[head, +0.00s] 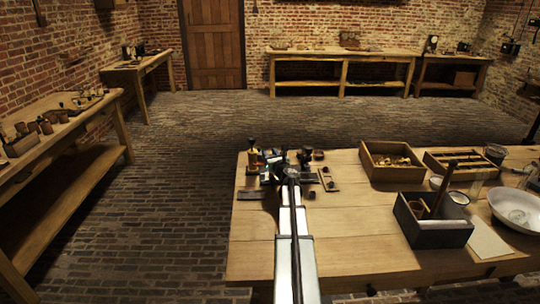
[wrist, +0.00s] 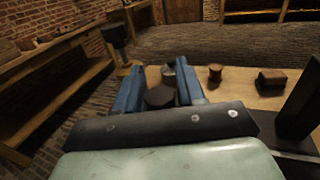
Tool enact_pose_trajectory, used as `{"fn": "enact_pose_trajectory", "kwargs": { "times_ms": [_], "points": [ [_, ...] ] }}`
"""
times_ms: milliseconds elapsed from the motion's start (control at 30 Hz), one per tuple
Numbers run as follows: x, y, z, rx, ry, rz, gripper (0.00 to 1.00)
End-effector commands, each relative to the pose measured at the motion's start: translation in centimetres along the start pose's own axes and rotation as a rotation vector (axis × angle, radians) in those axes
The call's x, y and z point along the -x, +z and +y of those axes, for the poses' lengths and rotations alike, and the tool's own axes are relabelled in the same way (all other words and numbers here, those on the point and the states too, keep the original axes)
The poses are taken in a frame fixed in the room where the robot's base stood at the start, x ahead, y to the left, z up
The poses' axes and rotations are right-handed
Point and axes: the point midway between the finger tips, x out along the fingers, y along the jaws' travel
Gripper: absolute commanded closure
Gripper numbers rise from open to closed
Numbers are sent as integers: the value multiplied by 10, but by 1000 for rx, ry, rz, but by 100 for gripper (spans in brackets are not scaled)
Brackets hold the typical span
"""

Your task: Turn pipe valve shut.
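In the head view my gripper (head: 273,163) is small and partly hidden by my arm, among small fittings. A brass and black upright fitting (head: 253,157) stands to its left and a dark upright fitting (head: 305,158) to its right. I cannot tell for certain which piece is the pipe valve.
A reddish spool (wrist: 215,73) and a dark brown block (wrist: 271,82) stand right of the fingers. Wooden trays (head: 392,176), an open dark box (head: 433,236) and a white bowl (head: 519,209) fill the table's right side. The front-left tabletop (head: 255,240) is clear.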

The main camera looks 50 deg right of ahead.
Motion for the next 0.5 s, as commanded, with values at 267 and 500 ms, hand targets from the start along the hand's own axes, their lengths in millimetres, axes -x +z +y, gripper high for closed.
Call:
{"fn": "enact_pose_trajectory", "kwargs": {
  "times_ms": [267, 500],
  "points": [
    [0, 0, 0, 0, 0, 0, 88],
    [0, 0, -1, 1, 17, -1, 96]
  ]
}}
